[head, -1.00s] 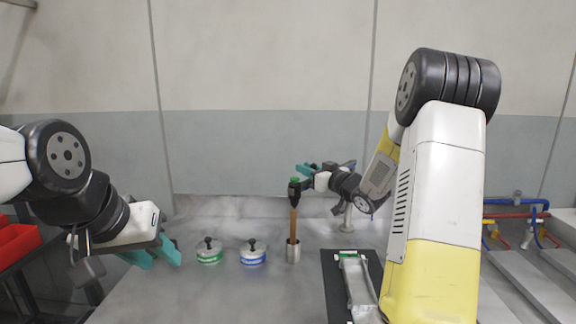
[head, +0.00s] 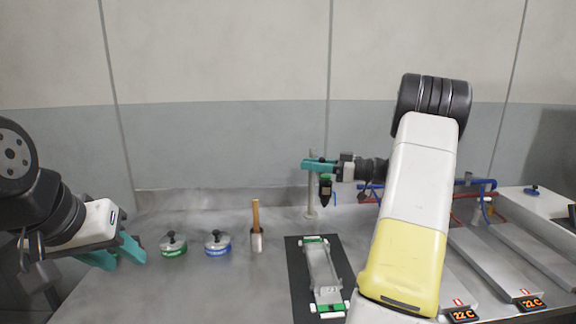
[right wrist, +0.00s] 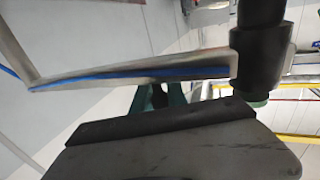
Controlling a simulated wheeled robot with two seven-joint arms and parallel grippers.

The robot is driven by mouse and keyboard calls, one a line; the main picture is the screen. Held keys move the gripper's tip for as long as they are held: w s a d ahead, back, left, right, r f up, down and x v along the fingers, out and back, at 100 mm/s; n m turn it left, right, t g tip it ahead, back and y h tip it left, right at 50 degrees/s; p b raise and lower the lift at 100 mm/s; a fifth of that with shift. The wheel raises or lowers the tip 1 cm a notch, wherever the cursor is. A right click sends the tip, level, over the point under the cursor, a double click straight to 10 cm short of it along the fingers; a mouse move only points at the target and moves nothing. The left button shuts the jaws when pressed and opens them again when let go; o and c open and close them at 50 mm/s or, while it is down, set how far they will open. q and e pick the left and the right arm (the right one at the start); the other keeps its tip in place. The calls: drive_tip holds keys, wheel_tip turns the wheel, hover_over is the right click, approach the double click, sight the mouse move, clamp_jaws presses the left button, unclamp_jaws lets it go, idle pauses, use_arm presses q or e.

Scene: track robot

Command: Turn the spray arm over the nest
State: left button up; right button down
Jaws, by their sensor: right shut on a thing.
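The spray arm's dark head (head: 325,188), with green on it, hangs near the post (head: 311,200) behind the mat. My right gripper (head: 318,164) is at its top, shut on the spray arm. In the right wrist view the grey bar with a blue line (right wrist: 130,76) and the black head (right wrist: 262,45) cross just beyond my teal fingers (right wrist: 160,96). The nest, a grey fixture with green and white ends (head: 321,270), lies on a black mat (head: 298,290), nearer than the head. My left gripper (head: 118,252) is open and empty at the left.
A green-marked pot (head: 173,245), a blue-marked pot (head: 218,244) and a metal cup (head: 257,243) with a wooden handle stand left of the mat. Sloped grey channels with temperature displays (head: 465,315) and red and blue pipes (head: 475,184) are at the right.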

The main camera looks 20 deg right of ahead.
drive_tip(key=shift+s, duration=0.2)
drive_tip(key=c, duration=1.3)
unclamp_jaws()
drive_tip(key=shift+s+d, duration=0.1)
drive_tip(key=shift+d, duration=0.1)
drive_tip(key=v, duration=0.7)
drive_tip(key=shift+s+d, duration=0.25)
drive_tip(key=shift+d, duration=0.1)
